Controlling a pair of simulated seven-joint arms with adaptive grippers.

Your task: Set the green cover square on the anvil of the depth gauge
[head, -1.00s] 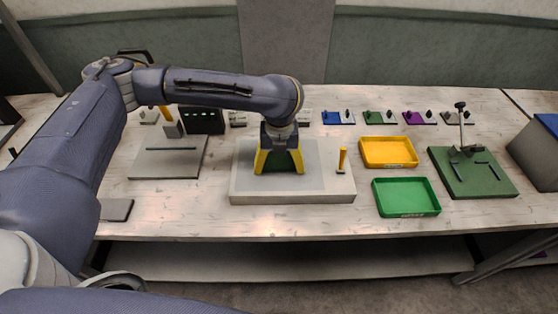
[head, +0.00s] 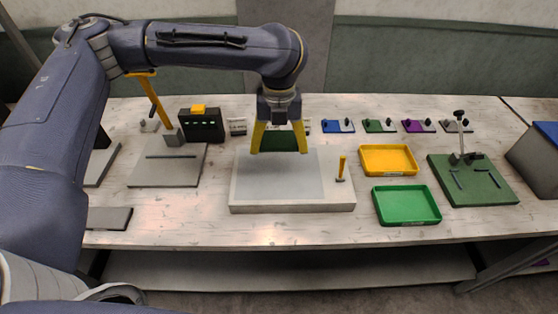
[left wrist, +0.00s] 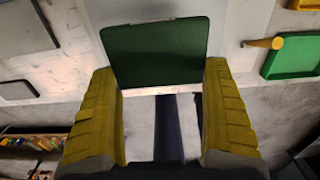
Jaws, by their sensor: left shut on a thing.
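The green cover (head: 280,141) is a thin, dark green rectangular plate. My left gripper (head: 279,153) is shut on it, with its yellow fingers at the cover's two sides, and holds it above the pale slab (head: 335,205). The cover also shows between the fingers in the left wrist view (left wrist: 155,52). A black box with green lights (head: 203,128) and a yellow top piece stands at the back left. A green base with a post and knob (head: 490,195) stands at the right. I cannot tell for sure which one is the depth gauge. My right gripper is not in view.
A small yellow-handled tool (head: 342,168) stands on the slab's right side. A yellow tray (head: 388,174) and a green tray (head: 407,219) lie to its right. A grey plate (head: 165,178) lies to the left. Several small coloured plates line the back.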

